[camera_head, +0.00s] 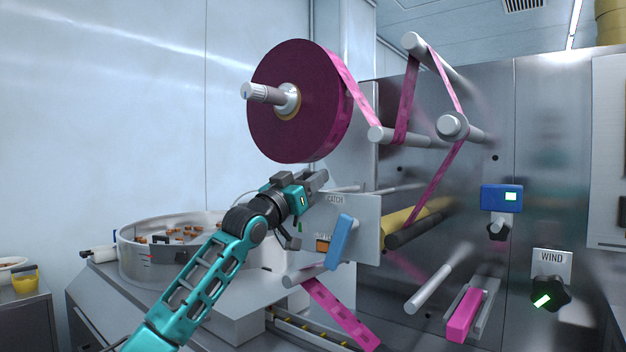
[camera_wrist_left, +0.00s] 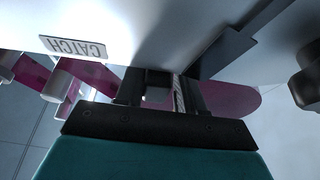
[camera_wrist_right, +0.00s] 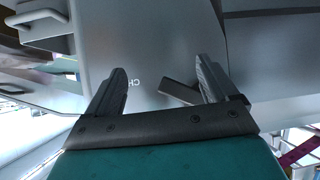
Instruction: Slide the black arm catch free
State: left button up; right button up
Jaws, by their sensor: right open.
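A plate (camera_head: 362,215) labelled CATCH stands below the film roll. My left gripper (camera_head: 318,182) is at its upper left edge. In the left wrist view, the CATCH label (camera_wrist_left: 72,47) is at the upper left, and a small dark block (camera_wrist_left: 157,80) lies between the fingers of my left gripper (camera_wrist_left: 160,92). The block looks like part of the catch; whether both fingers press on it is unclear. The head view hides it behind the gripper. My right gripper (camera_wrist_right: 160,88) is open and empty, facing a grey surface with partly visible lettering; it is outside the head view.
The magenta film roll (camera_head: 292,103) hangs just above my left gripper. A blue lever (camera_head: 341,242) is on the plate. A round bowl feeder (camera_head: 135,262) stands left. A WIND knob (camera_head: 543,292) is at right. A short dark bar (camera_wrist_right: 180,92) lies near a right fingertip.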

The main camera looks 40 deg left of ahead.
pick_arm(q)
jog(key=shift+o, duration=1.2)
jog(key=shift+a, duration=0.15)
jog(key=shift+s, duration=0.1)
jog(key=shift+s+d+f+b, duration=0.2)
jog(key=shift+s+f+b, duration=0.2)
jog(key=shift+s, duration=0.1)
jog(key=b+v, duration=0.4)
jog(key=v, duration=0.7)
jog(key=shift+s, duration=0.3)
pick_arm(e)
jog(key=shift+w+a+f+y, duration=0.2)
jog(key=shift+w+a+f, duration=0.05)
jog(key=shift+a+f, duration=0.25)
jog(key=shift+w+a+f+y, duration=0.2)
jog(key=shift+w+a+f, duration=0.05)
jog(key=shift+a+f, duration=0.2)
